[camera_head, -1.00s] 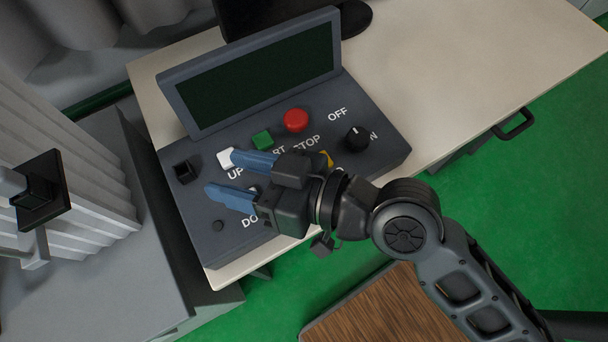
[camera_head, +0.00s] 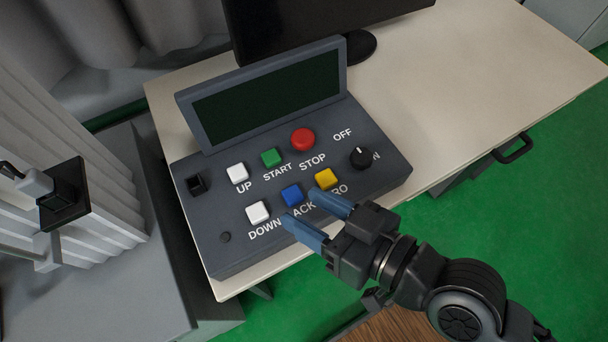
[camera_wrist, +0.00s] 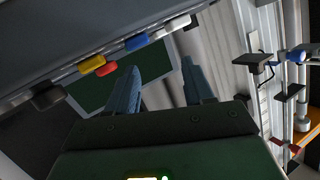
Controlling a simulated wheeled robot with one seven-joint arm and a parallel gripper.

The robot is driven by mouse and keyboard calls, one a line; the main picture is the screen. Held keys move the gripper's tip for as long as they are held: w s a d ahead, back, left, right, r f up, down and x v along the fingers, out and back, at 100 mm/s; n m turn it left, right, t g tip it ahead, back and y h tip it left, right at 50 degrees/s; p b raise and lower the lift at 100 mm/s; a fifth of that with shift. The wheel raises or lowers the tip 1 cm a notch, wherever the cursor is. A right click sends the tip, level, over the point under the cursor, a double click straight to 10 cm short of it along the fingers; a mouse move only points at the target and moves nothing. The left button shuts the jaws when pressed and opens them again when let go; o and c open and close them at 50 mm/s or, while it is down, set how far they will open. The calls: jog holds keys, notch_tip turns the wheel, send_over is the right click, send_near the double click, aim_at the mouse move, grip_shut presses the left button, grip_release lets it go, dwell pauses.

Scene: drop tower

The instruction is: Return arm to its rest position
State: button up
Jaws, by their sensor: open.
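My gripper (camera_head: 308,215) is open and empty, with two blue fingers set apart. In the head view its fingertips are over the front edge of the grey control panel (camera_head: 220,252), near the blue button (camera_head: 292,195) and the yellow button (camera_head: 326,179). Whether the fingers touch the panel cannot be told. In the wrist view the gripper (camera_wrist: 162,80) points past the panel's row of buttons, with nothing between the fingers. My arm reaches in from the lower right.
The panel stands on a pale desk (camera_head: 480,60) with a dark monitor (camera_head: 300,30) behind it. White, green and red buttons and a black knob (camera_head: 361,157) stick up from the panel. A grey tower structure (camera_head: 80,190) is at left. Green floor (camera_head: 480,220) shows at right.

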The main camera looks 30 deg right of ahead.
jog(key=s+d+r+h, duration=0.2)
jog(key=s+d, duration=0.3)
jog(key=s, duration=0.3)
jog(key=s+d+r+m+t+h, duration=0.1)
jog(key=s+d+r+h, duration=0.1)
jog(key=s+d, duration=0.3)
jog(key=s+h, duration=0.1)
jog(key=s, duration=0.2)
jog(key=shift+s+d+m+h, duration=0.15)
jog(key=shift+d+m+h, duration=0.05)
jog(key=shift+m+h, duration=0.1)
jog(key=shift+r, duration=0.1)
jog(key=shift+c, duration=0.3)
dwell(0.5)
